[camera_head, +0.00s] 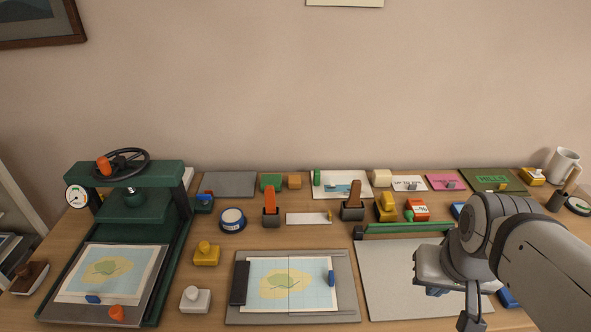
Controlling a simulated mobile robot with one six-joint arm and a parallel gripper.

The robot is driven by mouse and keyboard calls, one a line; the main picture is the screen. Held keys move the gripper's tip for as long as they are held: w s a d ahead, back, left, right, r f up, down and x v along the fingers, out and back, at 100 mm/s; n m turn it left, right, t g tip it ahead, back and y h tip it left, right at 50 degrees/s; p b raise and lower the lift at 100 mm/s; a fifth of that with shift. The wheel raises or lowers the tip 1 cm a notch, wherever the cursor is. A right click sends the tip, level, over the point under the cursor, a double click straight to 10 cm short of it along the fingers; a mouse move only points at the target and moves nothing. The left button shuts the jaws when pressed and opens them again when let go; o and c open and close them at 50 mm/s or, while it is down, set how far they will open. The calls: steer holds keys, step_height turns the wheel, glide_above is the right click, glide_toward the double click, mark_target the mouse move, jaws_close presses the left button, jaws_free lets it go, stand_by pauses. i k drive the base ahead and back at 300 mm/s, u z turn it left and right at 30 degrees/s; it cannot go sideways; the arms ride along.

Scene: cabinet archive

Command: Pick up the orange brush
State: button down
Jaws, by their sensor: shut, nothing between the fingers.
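The orange brush (270,196) stands near the back middle of the table. Its orange handle points up from a dark block-shaped base, and I cannot tell whether that base is its bristles or a holder. My gripper (470,313) is at the lower right, over the right side of the grey board, well to the right of the brush and nearer to me. It is shut and empty. The arm hides part of the table's right side.
A similar brown-handled piece (353,199) stands right of the brush. A blue-white round tin (232,219) is at its left. A green press (130,225) rises at the left. A map board (345,285) lies in front; the grey board (390,275) is mostly bare.

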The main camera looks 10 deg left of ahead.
mark_target(268, 190)
steer(key=u, duration=0.4)
steer(key=k, duration=1.25)
steer(key=u, duration=0.95)
steer(key=i, duration=1.7)
steer(key=z, duration=0.55)
